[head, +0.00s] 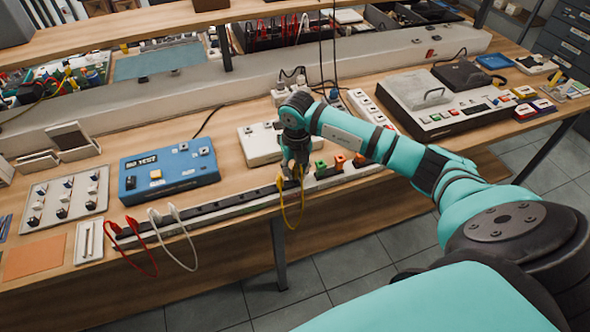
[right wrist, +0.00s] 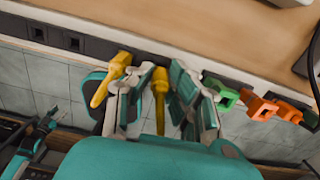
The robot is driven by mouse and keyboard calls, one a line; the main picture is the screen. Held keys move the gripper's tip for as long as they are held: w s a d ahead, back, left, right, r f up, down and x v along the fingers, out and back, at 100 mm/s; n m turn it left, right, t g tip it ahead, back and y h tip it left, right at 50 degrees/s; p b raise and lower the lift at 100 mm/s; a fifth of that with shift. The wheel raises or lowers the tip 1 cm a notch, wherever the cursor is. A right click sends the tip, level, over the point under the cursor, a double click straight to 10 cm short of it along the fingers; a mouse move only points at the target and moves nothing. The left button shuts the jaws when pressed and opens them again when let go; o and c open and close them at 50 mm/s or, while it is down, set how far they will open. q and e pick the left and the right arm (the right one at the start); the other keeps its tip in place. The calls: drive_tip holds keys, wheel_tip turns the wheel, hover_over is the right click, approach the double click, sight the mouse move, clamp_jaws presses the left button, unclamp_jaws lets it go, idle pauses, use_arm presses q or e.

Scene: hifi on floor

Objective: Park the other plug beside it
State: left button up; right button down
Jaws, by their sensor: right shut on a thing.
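My right gripper (head: 292,172) is at the strip (head: 215,214) along the bench's front edge. In the right wrist view its fingers (right wrist: 160,88) are shut on a yellow plug (right wrist: 160,80), which hangs between them. A second yellow plug (right wrist: 118,66) sits at the strip to the left of it, close beside the left finger. The yellow lead (head: 296,222) hangs in a loop below the gripper in the head view. The fingers hide part of the held plug and the strip behind it, so I cannot tell whether it touches the strip. My left gripper is not recognisable in either view.
Green (head: 320,166) and orange plugs (head: 340,161) stand at the strip just right of the gripper. White (head: 172,212) and red leads (head: 133,226) hang to the left. A blue box (head: 168,170) and a white box (head: 258,144) stand behind the strip.

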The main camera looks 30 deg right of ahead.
drive_tip(key=shift+f+b, duration=0.75)
drive_tip(key=shift+f, duration=0.2)
idle(0.6)
idle(0.4)
drive_tip(key=c, duration=1.2)
unclamp_jaws()
drive_tip(key=shift+o, duration=0.2)
drive_tip(key=shift+r, duration=0.1)
drive_tip(key=r, duration=1.1)
drive_tip(key=shift+s+r, duration=0.25)
drive_tip(key=shift+s, duration=0.05)
drive_tip(key=shift+r+p, duration=1.7)
drive_tip(key=shift+r, duration=0.95)
